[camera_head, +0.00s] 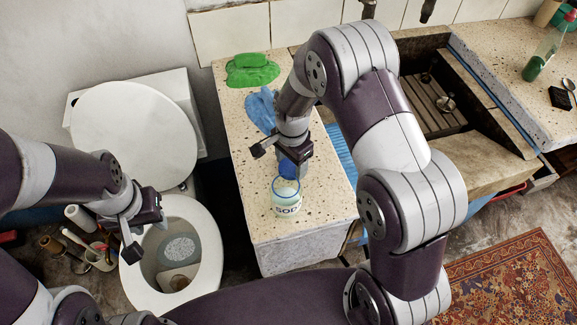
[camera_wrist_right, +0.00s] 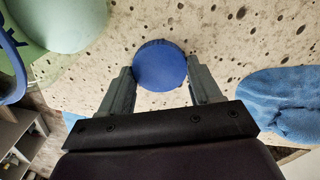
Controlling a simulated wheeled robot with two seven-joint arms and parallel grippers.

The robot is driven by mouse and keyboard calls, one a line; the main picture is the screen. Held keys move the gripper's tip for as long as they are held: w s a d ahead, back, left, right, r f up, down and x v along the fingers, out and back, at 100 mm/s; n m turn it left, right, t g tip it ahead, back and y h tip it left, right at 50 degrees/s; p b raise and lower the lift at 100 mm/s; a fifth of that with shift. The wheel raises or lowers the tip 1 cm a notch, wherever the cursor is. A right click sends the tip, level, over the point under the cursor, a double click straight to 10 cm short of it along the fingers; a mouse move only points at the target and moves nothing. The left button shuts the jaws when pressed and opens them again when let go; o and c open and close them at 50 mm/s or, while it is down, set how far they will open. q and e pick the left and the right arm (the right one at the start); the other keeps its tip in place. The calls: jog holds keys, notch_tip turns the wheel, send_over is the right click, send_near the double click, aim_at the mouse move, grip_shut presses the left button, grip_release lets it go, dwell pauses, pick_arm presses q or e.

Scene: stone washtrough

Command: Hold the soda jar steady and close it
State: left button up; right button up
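The soda jar (camera_head: 287,203), clear with a blue rim and a SODA label, stands upright near the front end of the stone counter. Part of the jar (camera_wrist_right: 65,25) shows large at the upper left of the right wrist view. A round blue lid (camera_wrist_right: 160,65) fills the gap between the fingers of my right gripper (camera_wrist_right: 160,82), touching both. In the head view the lid (camera_head: 287,168) is just behind the jar, apart from its mouth, with my right gripper (camera_head: 291,168) above. My left gripper (camera_head: 142,231) is empty with fingers apart, over the toilet, well left of the jar.
The toilet (camera_head: 132,125) stands left of the counter. A stone sink (camera_head: 440,100) lies to the right. The counter's front edge is close to the jar.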

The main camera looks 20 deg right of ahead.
aim_at(293, 167)
jog(key=shift+r, duration=0.15)
jog(key=shift+w+r, duration=0.1)
jog(key=shift+r, duration=0.15)
jog(key=r, duration=0.3)
jog(key=shift+s+d+r, duration=0.2)
jog(key=shift+s+r, duration=0.1)
jog(key=shift+r, duration=0.1)
jog(key=s+d+r, duration=0.4)
jog(key=s+d, duration=0.1)
jog(key=s+d+r, duration=0.2)
jog(key=s, duration=0.1)
jog(key=shift+s+d+r, duration=0.1)
jog(key=shift+d+r, duration=0.1)
